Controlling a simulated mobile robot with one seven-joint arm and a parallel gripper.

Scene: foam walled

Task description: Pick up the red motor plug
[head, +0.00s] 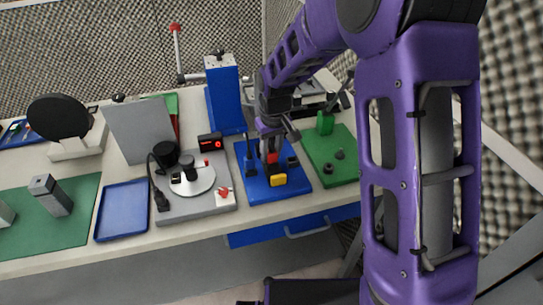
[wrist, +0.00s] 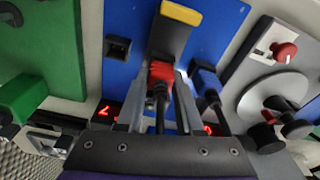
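The red motor plug (wrist: 160,74) has a black cable running from it toward my gripper. In the head view the plug (head: 272,158) is at the blue board (head: 257,188), beside a dark upright block with a yellow end (head: 278,180). My gripper (wrist: 163,88) is down at the plug, with one finger on each side of the plug and cable. The fingers are close to the plug, but I cannot tell whether they press on it. The plug's lower part and its seat are hidden.
A blue plug with a black cable (wrist: 207,84) stands close beside the right finger. A black socket (wrist: 118,47) is on the board's other side. A green board (head: 330,170) and a grey unit with a round disc (head: 205,208) flank the blue board.

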